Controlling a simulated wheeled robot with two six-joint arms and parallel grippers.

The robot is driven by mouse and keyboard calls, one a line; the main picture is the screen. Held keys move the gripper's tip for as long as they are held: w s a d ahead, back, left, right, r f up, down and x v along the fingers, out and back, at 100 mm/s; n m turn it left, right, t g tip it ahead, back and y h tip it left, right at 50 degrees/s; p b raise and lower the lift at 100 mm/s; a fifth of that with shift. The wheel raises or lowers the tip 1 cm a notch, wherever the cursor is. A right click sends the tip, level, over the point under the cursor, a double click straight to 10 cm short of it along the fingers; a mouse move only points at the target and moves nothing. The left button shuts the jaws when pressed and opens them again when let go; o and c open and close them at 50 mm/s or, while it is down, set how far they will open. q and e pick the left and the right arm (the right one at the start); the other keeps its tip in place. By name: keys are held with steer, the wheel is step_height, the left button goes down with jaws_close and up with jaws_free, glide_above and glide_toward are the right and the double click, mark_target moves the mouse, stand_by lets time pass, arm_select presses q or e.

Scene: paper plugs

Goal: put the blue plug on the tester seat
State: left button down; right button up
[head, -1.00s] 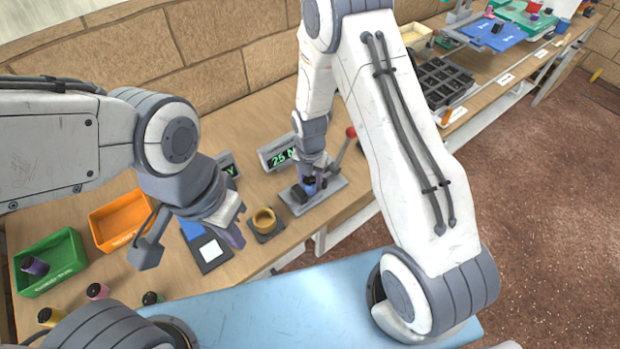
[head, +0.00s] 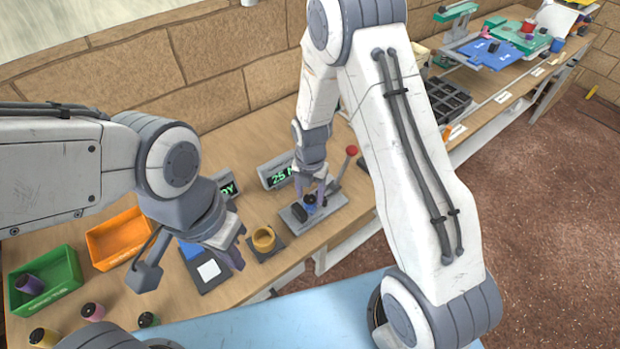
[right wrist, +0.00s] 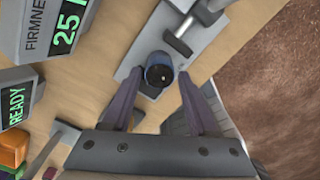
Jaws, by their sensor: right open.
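The blue plug (head: 310,202) with a dark top stands on the tester (head: 330,208), a grey plate with a red-knobbed lever. In the right wrist view the plug (right wrist: 159,72) appears upright at its seat; the contact underneath is hidden. My right gripper (head: 316,190) is just above the plug. The right wrist view shows its two fingers (right wrist: 160,92) spread apart, with the plug between or just beyond their tips and a gap on each side. My left gripper (head: 236,250) hangs near the yellow ring-shaped cup, away from the tester; its jaw opening is unclear.
A FIRMNESS display (right wrist: 62,30) reading 25 and a READY display (right wrist: 14,108) stand behind the tester. The yellow cup (head: 264,239), an orange bin (head: 118,240) and a green bin (head: 45,282) holding a purple plug are to the left. Loose plugs lie in front.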

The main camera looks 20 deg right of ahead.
mark_target(310, 198)
step_height(310, 198, up, 9)
steer(key=b, duration=0.1)
steer(key=s+a+r+m, duration=0.8)
steer(key=s+r+m, duration=0.1)
steer(key=s+m, duration=0.15)
steer(key=s+r+m+y, duration=0.1)
steer(key=s+r+m, duration=0.2)
steer(key=s+m, duration=0.8)
steer(key=shift+s+a, duration=0.25)
steer(key=shift+s, duration=0.9)
